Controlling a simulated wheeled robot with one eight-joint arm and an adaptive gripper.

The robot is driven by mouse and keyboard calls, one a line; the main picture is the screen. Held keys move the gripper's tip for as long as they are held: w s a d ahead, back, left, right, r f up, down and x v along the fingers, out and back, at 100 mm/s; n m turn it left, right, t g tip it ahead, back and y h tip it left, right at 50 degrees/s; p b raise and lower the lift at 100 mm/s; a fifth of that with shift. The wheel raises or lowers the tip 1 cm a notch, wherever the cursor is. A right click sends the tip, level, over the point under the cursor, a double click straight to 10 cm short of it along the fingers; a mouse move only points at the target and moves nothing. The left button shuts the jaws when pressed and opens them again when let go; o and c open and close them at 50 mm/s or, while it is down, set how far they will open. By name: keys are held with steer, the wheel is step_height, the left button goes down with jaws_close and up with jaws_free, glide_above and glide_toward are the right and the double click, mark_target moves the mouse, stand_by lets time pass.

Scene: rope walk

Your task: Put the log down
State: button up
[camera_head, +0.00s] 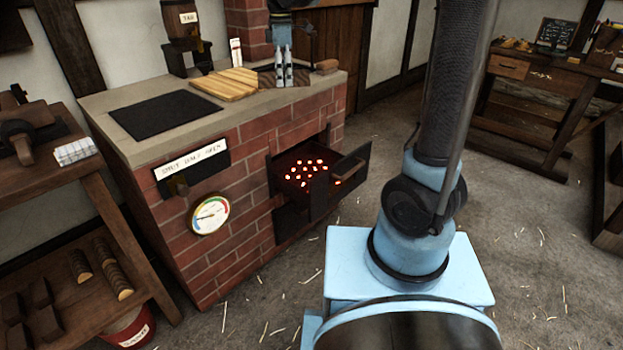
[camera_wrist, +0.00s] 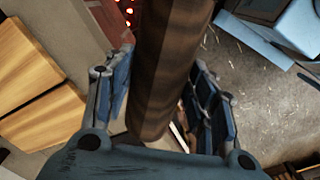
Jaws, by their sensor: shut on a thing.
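My gripper (camera_head: 284,66) is over the right part of the brick stove top, at the back. In the wrist view its blue-padded fingers (camera_wrist: 165,95) stand on either side of a dark brown log (camera_wrist: 172,65) and are shut on it. The log runs from the top of that view down between the fingers. Whether the log touches the stove top cannot be told.
A pale wooden board (camera_head: 226,83) lies beside the gripper, with a black plate (camera_head: 163,115) further left. The stove's firebox door (camera_head: 348,172) stands open over glowing embers (camera_head: 311,172).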

steer(key=w+d+f+m, duration=0.3)
steer(key=w+d+f, duration=0.3)
steer(key=f, duration=0.5)
steer(key=w+d+f+m, duration=0.4)
steer(key=w+d+f, duration=0.1)
steer(key=f, duration=0.5)
steer(key=w+d+f+m, duration=0.3)
steer(key=w+d+f, duration=0.3)
steer(key=f, duration=0.5)
step_height(320, 180, down, 13)
steer(key=shift+d+f, duration=0.1)
steer(key=shift+f, duration=0.1)
steer(key=a, duration=0.1)
steer(key=w+a, duration=0.2)
steer(key=shift+w+a+f, duration=0.1)
steer(key=shift+w+f, duration=0.1)
steer(key=shift+f, duration=0.4)
steer(key=shift+f, duration=0.1)
steer(key=o, duration=1.1)
steer(key=shift+c, duration=0.2)
